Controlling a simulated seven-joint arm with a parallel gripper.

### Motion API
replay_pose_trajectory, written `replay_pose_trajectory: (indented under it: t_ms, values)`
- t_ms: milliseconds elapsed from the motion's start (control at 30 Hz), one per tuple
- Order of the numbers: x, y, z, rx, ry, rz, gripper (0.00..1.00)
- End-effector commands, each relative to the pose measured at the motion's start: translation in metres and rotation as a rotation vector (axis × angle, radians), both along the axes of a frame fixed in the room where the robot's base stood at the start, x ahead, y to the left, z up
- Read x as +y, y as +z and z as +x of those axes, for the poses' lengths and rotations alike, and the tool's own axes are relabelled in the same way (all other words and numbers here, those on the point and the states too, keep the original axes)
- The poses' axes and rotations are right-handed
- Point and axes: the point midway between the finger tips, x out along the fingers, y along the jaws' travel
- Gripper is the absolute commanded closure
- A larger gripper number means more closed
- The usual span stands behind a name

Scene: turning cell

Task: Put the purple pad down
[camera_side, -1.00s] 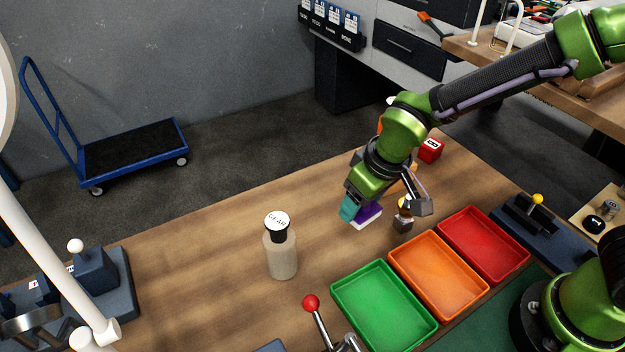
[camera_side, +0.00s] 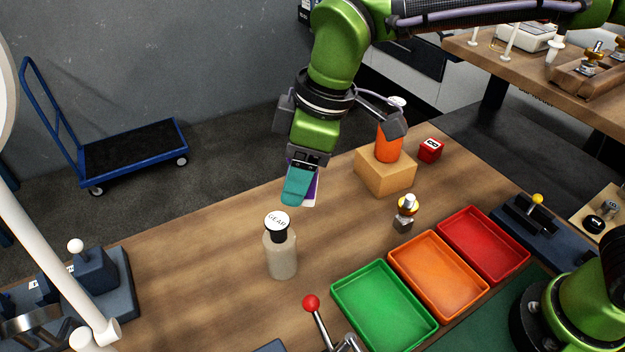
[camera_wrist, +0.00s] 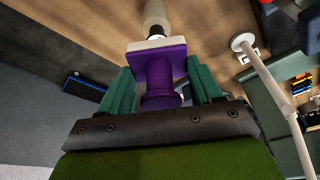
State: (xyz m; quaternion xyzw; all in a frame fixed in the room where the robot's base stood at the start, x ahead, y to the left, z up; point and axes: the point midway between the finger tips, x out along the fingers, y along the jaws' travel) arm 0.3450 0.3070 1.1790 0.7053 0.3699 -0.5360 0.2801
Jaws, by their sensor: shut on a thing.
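The purple pad (camera_wrist: 160,68) has a square purple block with a white layer on its far face and a round purple grip on the near side. My gripper (camera_wrist: 155,95) is shut on the round grip, with a teal finger on each side. In the side view my gripper (camera_side: 300,185) is raised above the table, behind the bottle marked GEAR. There the purple pad (camera_side: 313,190) is mostly hidden behind a teal finger. The pad appears held up in the air, clear of the table.
The GEAR bottle (camera_side: 282,255) stands just in front of the gripper. Green (camera_side: 383,305), orange (camera_side: 438,275) and red (camera_side: 484,245) trays lie at the right. A wooden block (camera_side: 386,172) bears an orange container (camera_side: 388,146). Bare tabletop (camera_side: 200,265) lies left of the bottle.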

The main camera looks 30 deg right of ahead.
Motion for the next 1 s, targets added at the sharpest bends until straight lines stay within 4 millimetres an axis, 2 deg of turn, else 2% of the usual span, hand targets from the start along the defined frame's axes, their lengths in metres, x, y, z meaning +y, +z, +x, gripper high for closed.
replay_pose_trajectory:
  t_ms: [33, 100, 200, 400, 700, 1000]
  values:
    - [0.024, -0.002, -0.004, 0.004, 0.128, 0.003, 0.67]
    - [0.051, -0.003, -0.011, 0.005, 0.304, 0.003, 0.67]
    - [0.081, -0.004, -0.022, 0.004, 0.508, 0.004, 0.67]
    - [0.121, -0.005, -0.040, 0.002, 0.797, 0.003, 0.67]
    - [0.154, -0.007, -0.058, 0.001, 1.057, 0.000, 0.67]
    - [0.151, -0.071, -0.057, 0.004, 1.045, -0.004, 0.67]
